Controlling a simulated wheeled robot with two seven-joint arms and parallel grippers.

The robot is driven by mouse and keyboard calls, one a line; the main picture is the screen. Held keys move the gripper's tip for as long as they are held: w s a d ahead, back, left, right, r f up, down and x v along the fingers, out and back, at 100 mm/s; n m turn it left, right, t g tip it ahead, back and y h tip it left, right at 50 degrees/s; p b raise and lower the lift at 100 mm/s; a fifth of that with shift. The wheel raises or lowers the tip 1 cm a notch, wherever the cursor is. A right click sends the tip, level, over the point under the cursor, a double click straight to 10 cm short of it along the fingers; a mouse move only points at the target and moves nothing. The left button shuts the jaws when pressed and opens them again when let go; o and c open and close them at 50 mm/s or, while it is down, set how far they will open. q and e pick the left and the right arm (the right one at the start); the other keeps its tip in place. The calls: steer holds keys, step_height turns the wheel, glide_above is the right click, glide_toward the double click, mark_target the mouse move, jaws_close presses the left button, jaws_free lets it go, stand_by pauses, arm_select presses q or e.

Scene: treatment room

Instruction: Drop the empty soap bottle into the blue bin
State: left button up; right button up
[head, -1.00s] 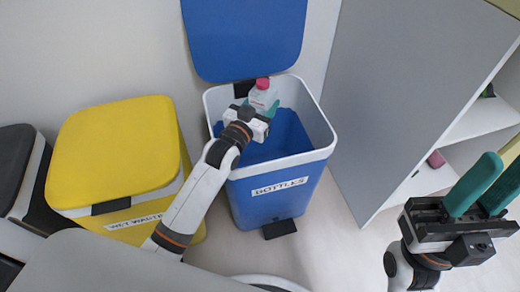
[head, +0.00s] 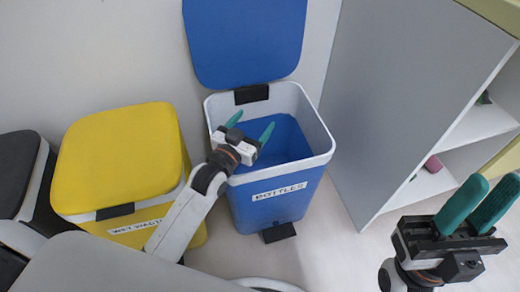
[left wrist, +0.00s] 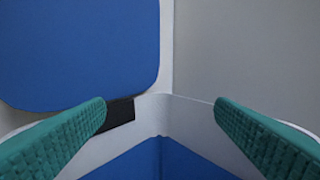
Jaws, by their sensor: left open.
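The blue bin (head: 318,127) stands with its blue lid (head: 245,40) raised against the wall and a "BOTTLES" label on its front. Its rim is white and the visible inside is blue. My left gripper (head: 251,124) is open and empty over the bin's opening. In the left wrist view the green fingers (left wrist: 158,125) are wide apart with nothing between them, and the bin's white rim (left wrist: 160,112) and blue inside lie beyond. The soap bottle is not visible in either view now; the bin's floor is partly hidden. My right gripper (head: 480,207) is open and empty at the right.
A yellow bin (head: 120,155) with a shut lid and a "WET WASTE" label stands left of the blue bin. A dark-lidded bin (head: 18,170) is at the far left. A grey cabinet (head: 400,90) with open shelves stands at the right, with a pink item (head: 433,164) on a shelf.

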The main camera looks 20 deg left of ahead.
arm_select(q)
steer(key=s+a+p, duration=0.1)
steer(key=s, duration=0.5)
steer(key=shift+s, duration=0.15)
steer(key=shift+a, duration=0.1)
